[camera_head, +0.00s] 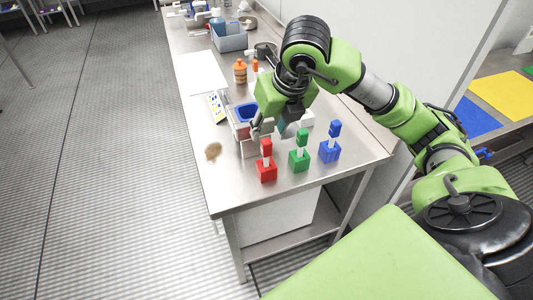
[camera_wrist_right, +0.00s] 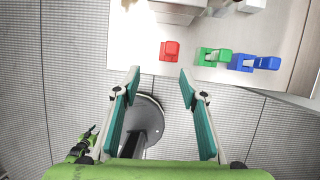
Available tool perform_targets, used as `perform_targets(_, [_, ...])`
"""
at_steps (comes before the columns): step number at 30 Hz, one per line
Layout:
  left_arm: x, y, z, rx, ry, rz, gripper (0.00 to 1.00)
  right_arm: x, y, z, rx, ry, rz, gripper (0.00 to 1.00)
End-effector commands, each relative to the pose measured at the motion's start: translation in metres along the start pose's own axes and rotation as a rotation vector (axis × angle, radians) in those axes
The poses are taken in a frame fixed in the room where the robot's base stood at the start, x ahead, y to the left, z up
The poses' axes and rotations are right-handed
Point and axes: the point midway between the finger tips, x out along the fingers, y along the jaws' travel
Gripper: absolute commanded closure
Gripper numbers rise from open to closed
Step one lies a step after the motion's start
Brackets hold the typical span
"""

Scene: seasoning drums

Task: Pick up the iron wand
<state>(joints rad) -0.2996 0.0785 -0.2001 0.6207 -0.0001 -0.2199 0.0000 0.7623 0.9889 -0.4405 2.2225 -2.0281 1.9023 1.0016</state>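Three small coloured sets stand in a row near the table's front edge: a red one (camera_head: 267,172), a green one (camera_head: 299,160) and a blue one (camera_head: 330,152). Each is a cube with a pale metallic upright piece and a coloured top. No label tells which, if any, is the iron wand. In the right wrist view the red (camera_wrist_right: 170,51), green (camera_wrist_right: 212,57) and blue (camera_wrist_right: 253,63) sets lie beyond the fingertips. My right gripper (camera_head: 277,129) hangs over the table behind the row. Its teal fingers (camera_wrist_right: 159,74) are spread, with nothing between them. My left gripper is out of view.
Pale boxes (camera_head: 244,136) and a blue container (camera_head: 246,112) stand close to the right gripper. A brownish patch (camera_head: 213,152) lies at the table's left edge. An orange bottle (camera_head: 240,72), white sheet (camera_head: 196,73) and blue-grey bin (camera_head: 230,37) are farther back.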

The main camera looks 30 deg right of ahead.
Motion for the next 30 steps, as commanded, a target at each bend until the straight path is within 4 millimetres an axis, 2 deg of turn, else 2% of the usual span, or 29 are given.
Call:
perform_targets(2, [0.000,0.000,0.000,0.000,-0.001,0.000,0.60,-0.003,-0.014,0.004,0.023,-0.008,-0.051,0.61])
perform_targets(5, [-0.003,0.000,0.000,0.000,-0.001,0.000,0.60,0.005,-0.021,0.004,0.034,-0.007,-0.073,0.61])
perform_targets(15, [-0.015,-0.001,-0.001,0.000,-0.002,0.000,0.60,0.067,-0.023,0.005,0.031,-0.006,-0.068,0.61])
perform_targets(23, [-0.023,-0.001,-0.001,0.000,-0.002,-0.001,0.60,0.086,-0.023,0.006,0.030,-0.007,-0.068,0.61])
perform_targets(27, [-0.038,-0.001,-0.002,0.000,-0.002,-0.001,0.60,0.103,-0.021,0.008,0.030,-0.005,-0.067,0.61])
perform_targets(30, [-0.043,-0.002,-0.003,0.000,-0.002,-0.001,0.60,0.119,-0.022,0.008,0.031,-0.006,-0.068,0.61])
